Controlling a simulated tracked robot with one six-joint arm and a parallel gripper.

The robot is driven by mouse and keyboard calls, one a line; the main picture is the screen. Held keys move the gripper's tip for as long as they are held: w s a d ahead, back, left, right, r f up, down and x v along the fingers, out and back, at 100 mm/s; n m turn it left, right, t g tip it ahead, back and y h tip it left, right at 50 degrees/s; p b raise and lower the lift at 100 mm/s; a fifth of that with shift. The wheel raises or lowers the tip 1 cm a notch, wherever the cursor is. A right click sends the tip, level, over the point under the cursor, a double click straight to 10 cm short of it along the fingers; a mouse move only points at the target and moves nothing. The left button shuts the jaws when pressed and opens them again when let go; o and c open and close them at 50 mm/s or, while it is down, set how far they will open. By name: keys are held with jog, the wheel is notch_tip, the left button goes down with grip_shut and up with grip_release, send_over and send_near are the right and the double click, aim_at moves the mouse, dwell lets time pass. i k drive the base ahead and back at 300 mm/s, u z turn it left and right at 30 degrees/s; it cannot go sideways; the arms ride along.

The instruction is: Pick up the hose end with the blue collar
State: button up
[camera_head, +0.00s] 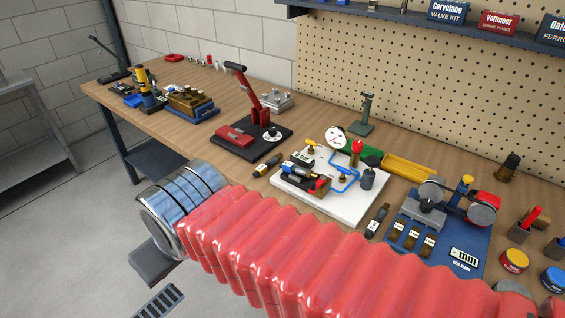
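A white board (345,212) lies on the workbench near the middle. It holds a looped blue hose (347,181), a dial gauge (336,137) and a cluster of dark fittings (301,181) with small blue and red parts. I cannot tell which part there is the hose end with the blue collar; the details are too small. A large red ribbed sleeve fills the lower foreground and ends at the left in a shiny metal cylinder with dark bands; it seems to be my own arm. No gripper fingers show.
A red-handled press (246,97) stands left of the board on a black base. A blue mat (452,237) with pulleys lies to the right. Loose black cylinders (377,220) lie near the board. Perforated panel (430,95) rises behind. Bare bench (222,165) shows at the left.

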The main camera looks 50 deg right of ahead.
aim_at(290, 167)
jog(key=z, duration=0.55)
jog(key=i, duration=0.95)
jog(key=z, duration=0.7)
